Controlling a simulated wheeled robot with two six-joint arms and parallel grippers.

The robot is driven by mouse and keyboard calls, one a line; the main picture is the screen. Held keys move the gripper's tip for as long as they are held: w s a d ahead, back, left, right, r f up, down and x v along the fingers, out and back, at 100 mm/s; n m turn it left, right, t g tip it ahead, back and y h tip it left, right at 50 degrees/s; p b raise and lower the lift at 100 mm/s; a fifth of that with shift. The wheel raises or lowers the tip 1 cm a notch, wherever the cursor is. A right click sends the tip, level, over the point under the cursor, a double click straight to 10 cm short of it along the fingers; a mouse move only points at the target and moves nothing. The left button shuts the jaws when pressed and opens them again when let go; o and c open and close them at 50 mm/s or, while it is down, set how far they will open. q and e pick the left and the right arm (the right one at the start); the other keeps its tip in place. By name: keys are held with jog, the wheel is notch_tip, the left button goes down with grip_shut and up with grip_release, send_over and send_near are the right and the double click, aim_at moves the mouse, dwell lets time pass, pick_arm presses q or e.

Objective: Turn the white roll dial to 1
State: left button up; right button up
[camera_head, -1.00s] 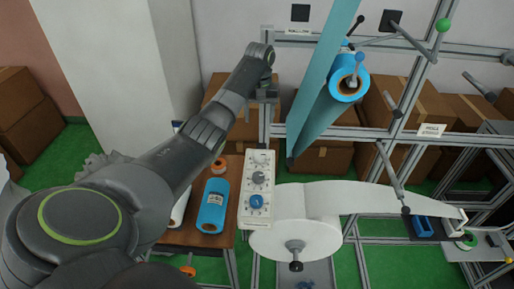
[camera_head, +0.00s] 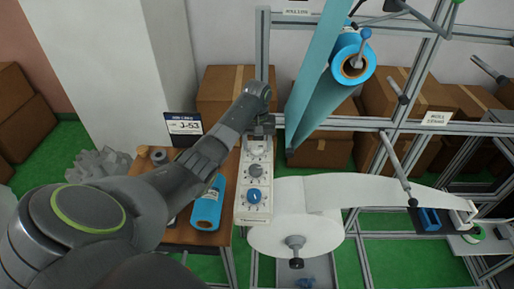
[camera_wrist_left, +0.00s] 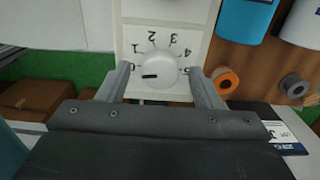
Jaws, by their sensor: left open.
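The white dial (camera_wrist_left: 155,70) sits at one end of a white control panel (camera_head: 240,207). In the left wrist view its black mark points left, below the printed 1; the numbers 1 to 4 curve over it. My left gripper (camera_wrist_left: 160,85) is open, with one finger on each side of the dial and gaps between. I cannot tell whether the fingertips reach past its face. A grey dial (camera_head: 256,170) and a blue dial (camera_head: 253,196) sit below. My right gripper is out of view.
A blue roll (camera_head: 208,205) lies on the wooden table left of the panel. A large white roll (camera_head: 290,235) is right of it. Metal frame bars and a hanging blue roll (camera_head: 352,58) stand behind. An orange roll (camera_wrist_left: 225,80) lies near one finger.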

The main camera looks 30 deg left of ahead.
pick_arm(q)
jog(key=shift+f, duration=0.3)
jog(key=shift+w, duration=0.1)
